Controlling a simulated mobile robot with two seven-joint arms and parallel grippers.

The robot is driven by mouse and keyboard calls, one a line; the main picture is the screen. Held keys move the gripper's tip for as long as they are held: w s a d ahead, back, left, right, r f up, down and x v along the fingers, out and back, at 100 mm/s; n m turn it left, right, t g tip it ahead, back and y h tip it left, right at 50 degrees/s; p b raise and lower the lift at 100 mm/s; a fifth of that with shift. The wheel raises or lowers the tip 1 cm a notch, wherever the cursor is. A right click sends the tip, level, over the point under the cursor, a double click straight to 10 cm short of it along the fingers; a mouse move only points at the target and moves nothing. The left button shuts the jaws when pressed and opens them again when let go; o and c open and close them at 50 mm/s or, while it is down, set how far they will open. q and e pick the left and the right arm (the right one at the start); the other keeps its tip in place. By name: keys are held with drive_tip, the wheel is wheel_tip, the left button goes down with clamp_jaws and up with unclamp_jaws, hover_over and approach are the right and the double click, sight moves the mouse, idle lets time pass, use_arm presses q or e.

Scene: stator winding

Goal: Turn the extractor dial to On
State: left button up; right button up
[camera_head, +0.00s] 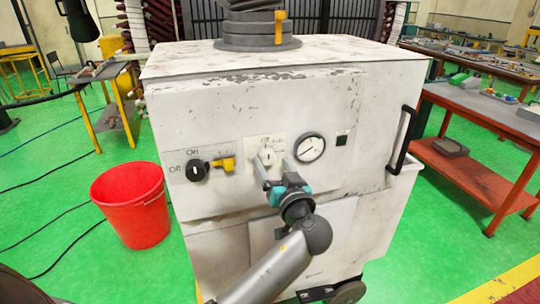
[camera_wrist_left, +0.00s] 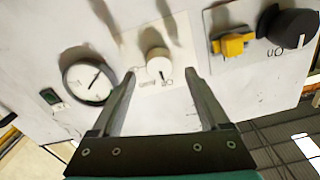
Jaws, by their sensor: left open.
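A white extractor cabinet (camera_head: 330,95) faces me with a row of controls. A white dial (camera_head: 266,157) with a small label plate sits mid-panel; it also shows in the left wrist view (camera_wrist_left: 158,62), with a dark mark on its face. A black dial (camera_head: 196,170) lettered On and Off sits to its left, beside a yellow fitting (camera_head: 223,164). My left gripper (camera_head: 273,166) is open in front of the white dial. In the left wrist view its fingers lie either side of that dial; I cannot tell if they touch it. My right gripper is not in view.
A round gauge (camera_head: 310,148) and a small green-black switch (camera_head: 342,139) sit right of the white dial. A black handle (camera_head: 402,138) stands out at the cabinet's right edge. A red bucket (camera_head: 132,205) stands on the floor at left. An orange bench (camera_head: 470,112) is at right.

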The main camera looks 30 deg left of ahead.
sight(267, 157)
use_arm(q)
drive_tip(key=shift+x, duration=1.4)
clamp_jaws()
